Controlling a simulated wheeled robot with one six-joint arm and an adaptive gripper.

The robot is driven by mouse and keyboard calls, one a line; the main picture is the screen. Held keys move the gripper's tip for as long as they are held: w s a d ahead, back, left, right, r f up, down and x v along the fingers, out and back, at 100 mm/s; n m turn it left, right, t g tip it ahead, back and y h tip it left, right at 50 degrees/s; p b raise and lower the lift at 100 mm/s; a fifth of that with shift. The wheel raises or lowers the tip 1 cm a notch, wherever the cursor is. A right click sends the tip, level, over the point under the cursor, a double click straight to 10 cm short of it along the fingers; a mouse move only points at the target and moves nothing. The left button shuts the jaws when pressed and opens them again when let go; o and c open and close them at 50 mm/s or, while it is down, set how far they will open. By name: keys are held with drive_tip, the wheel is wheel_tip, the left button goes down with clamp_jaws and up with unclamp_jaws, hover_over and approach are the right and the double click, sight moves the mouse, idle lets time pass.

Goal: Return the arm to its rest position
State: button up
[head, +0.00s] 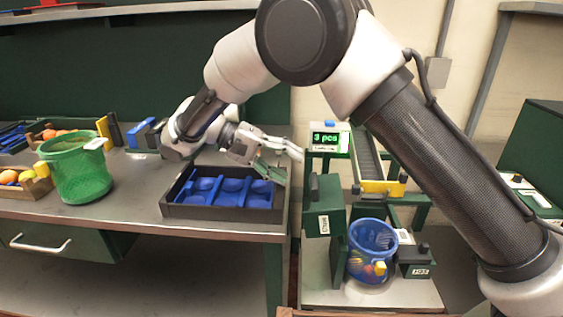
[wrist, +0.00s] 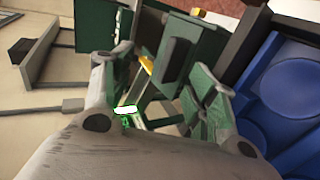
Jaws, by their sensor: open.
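My gripper (head: 282,160) is above the right end of the blue tray (head: 225,190) in the head view. Its fingers are spread apart, with nothing between them. In the wrist view my gripper (wrist: 160,100) points toward the green machine, and the tray's dark rim and blue hollows (wrist: 290,85) lie at the right. My arm arches from the lower right across the top of the head view, bent down toward the table. The tray's visible hollows look empty.
A green bucket (head: 80,175) and crates of fruit (head: 20,185) stand on the table's left. Right of the table, a blue basket (head: 372,250) holding some fruit stands below a chute (head: 368,160) and a display (head: 325,138) reading "3 pcs". A green box (head: 323,208) stands near the tray.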

drive_tip(key=shift+a+r, duration=0.35)
drive_tip(key=shift+a, duration=0.3)
drive_tip(key=d+r+g+y, duration=0.1)
drive_tip(key=d+r+y, duration=0.35)
drive_tip(key=d, duration=0.75)
drive_tip(key=d+r+g+y, duration=0.1)
drive_tip(key=d+r+y, duration=0.35)
drive_tip(key=d, duration=0.75)
drive_tip(key=s+d+t+y, duration=0.3)
drive_tip(key=s+d+t, duration=0.3)
drive_tip(key=s+d, duration=1.1)
drive_tip(key=shift+s+d+r, duration=0.15)
drive_tip(key=shift+s+r, duration=0.2)
drive_tip(key=shift+s, duration=0.35)
